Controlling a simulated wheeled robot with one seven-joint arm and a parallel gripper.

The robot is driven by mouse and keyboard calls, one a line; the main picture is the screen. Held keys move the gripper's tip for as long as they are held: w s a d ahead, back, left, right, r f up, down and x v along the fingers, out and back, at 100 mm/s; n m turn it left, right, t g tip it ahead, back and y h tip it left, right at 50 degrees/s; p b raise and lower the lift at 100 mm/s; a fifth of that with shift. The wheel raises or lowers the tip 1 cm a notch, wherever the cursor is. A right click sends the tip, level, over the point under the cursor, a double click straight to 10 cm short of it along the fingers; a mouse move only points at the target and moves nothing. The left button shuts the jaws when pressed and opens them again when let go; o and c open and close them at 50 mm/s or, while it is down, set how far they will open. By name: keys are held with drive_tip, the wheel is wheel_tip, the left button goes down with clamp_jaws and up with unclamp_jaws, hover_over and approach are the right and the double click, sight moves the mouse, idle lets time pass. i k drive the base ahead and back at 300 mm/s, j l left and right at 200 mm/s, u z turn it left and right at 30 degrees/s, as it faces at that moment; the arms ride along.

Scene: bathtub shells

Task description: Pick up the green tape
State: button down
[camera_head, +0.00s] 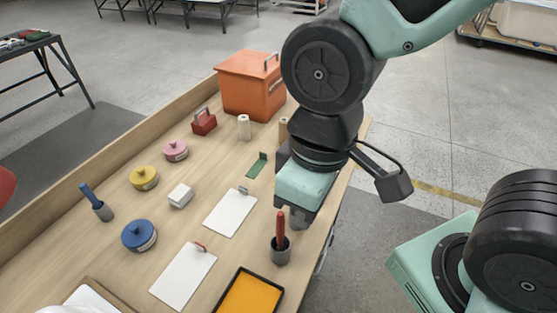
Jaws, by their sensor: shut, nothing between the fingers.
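A small dark green item (257,165) lies on the wooden table, left of my gripper. It has a flat part and a short raised part; I cannot tell whether it is tape. Round spool-like items in yellow (144,178), pink (175,151) and blue (139,235) sit on the left half of the table; no round green one shows. My gripper (298,219) points down over the table's right side. It is shut and empty, and its fingers are mostly hidden by its teal body. My arm hides part of the table behind it.
A dark cup with a red handle (281,246) stands close below my gripper in the picture. White sheets (230,212) and a black-rimmed yellow tray (250,295) lie nearby. An orange box (247,88) stands at the back. A raised wooden edge (110,145) borders the left.

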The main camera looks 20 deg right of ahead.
sight(259, 165)
drive_tip(key=u, duration=0.4)
drive_tip(key=i+l+u, duration=0.1)
drive_tip(key=l+u, duration=0.65)
drive_tip(key=l, duration=0.15)
drive_tip(key=l+u, duration=0.25)
drive_tip(key=l, duration=1.7)
